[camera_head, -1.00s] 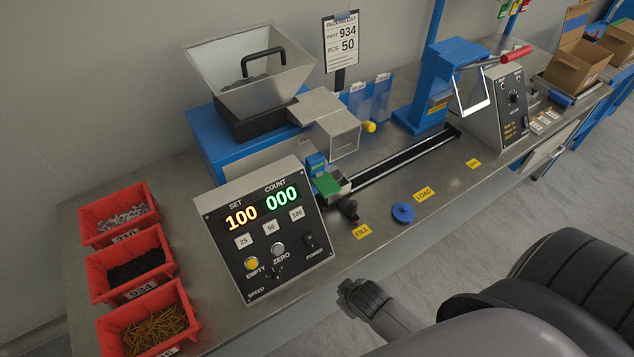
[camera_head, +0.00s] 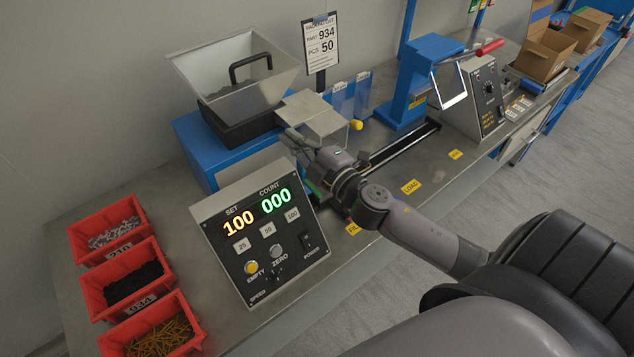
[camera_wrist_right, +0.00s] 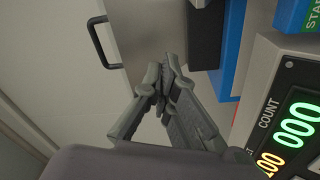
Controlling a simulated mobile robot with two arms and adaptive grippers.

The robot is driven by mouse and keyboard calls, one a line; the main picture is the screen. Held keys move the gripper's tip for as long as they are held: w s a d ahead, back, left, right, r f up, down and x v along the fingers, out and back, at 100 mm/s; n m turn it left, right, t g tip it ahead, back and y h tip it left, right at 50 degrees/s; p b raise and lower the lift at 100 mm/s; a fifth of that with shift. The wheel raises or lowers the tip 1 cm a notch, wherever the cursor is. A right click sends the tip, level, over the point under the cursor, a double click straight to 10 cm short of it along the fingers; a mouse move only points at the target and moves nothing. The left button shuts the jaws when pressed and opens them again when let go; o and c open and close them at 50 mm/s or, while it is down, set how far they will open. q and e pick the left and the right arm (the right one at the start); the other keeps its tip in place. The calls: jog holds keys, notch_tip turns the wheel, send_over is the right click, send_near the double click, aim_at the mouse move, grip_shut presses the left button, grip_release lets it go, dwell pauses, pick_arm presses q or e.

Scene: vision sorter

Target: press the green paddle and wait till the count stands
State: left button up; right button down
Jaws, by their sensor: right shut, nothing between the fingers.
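The green paddle (camera_head: 313,188) is mostly hidden behind my right wrist in the head view; only a green sliver shows. In the right wrist view a green plate lettered "STAR…" (camera_wrist_right: 313,32) is cut off at the top right corner. My right gripper (camera_head: 291,136) is shut and empty, beyond and above the paddle, near the sorter's chute. In the wrist view its fingertips (camera_wrist_right: 164,78) meet in front of the hopper. The count display (camera_head: 276,201) reads 000 in green, and the set display (camera_head: 238,222) reads 100. My left gripper is not in view.
The control box (camera_head: 262,285) stands in front of the sorter. The metal hopper (camera_head: 195,65) is behind it. Red bins (camera_head: 96,280) of parts stand at the left. A packing list (camera_head: 320,45) reads part 934, pcs 50. A blue press (camera_head: 405,95) stands to the right.

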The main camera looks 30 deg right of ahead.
jog(key=w+a+r+n+g+y, duration=0.1)
jog(key=a+r+n+g+y, duration=0.2)
jog(key=n+y, duration=0.5)
jog(key=d+f+n+g+h, duration=0.1)
jog(key=d+f+n+g, duration=0.1)
jog(key=d+n, duration=0.1)
jog(key=s+d+f+n+g+h, duration=0.1)
jog(key=d+f+n+g+h, duration=0.1)
jog(key=d+n+g, duration=0.1)
jog(key=s+d+f+n+g+h, duration=0.1)
jog(key=d+f+n+g, duration=0.1)
jog(key=n, duration=0.3)
jog(key=shift+d+f+n+g+h, duration=0.1)
jog(key=shift+d+n+g+h, duration=0.3)
jog(key=shift+g, duration=0.3)
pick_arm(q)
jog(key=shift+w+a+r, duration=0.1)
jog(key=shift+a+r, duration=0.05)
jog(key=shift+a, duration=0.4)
pick_arm(e)
jog(key=shift+f, duration=0.15)
pick_arm(q)
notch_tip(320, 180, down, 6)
jog(key=b, duration=0.5)
jog(key=shift+b, duration=0.4)
pick_arm(e)
notch_tip(320, 180, down, 9)
jog(key=shift+r, duration=0.2)
